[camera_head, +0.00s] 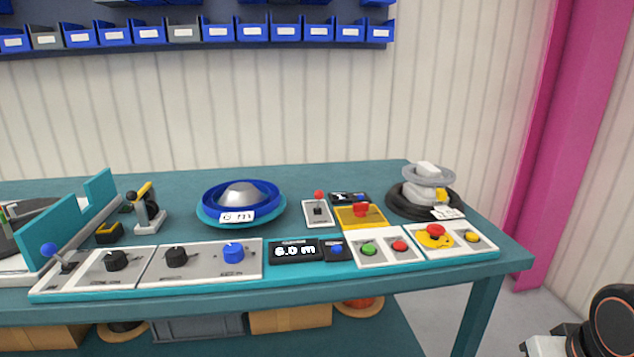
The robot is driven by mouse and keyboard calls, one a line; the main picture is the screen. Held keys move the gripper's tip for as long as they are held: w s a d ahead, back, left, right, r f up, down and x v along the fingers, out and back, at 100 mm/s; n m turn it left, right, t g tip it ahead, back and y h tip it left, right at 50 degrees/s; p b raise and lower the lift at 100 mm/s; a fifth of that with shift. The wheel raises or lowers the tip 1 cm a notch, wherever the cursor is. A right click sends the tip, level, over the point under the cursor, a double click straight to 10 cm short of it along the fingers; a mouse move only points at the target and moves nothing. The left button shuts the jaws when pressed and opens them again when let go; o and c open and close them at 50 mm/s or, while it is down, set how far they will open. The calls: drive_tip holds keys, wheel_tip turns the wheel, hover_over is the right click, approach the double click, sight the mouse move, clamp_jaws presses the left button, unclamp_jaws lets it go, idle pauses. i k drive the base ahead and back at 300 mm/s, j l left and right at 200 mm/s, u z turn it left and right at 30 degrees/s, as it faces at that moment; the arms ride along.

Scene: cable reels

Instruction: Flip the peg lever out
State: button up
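Two small levers show, and I cannot tell from labels which one is the peg lever. One has a red knob (319,195) and stands upright on a small grey-white plate (318,218), right of the blue round dish. The other has a blue knob (48,249) and leans left on the panel at the far left of the bench front. The blue dish (268,194) holds a grey dome (241,194) and has a white tag reading 0 m (237,217). Pegs are not clearly visible.
The teal bench (350,174) carries a front strip with black knobs (116,260), a blue knob (233,252), a 6.0 m display (295,251), green (369,248) and red buttons. A stacked reel (407,200) stands right. A magenta post (583,120) rises behind.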

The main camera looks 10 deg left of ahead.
sight(49, 248)
drive_tip(key=u, duration=1.95)
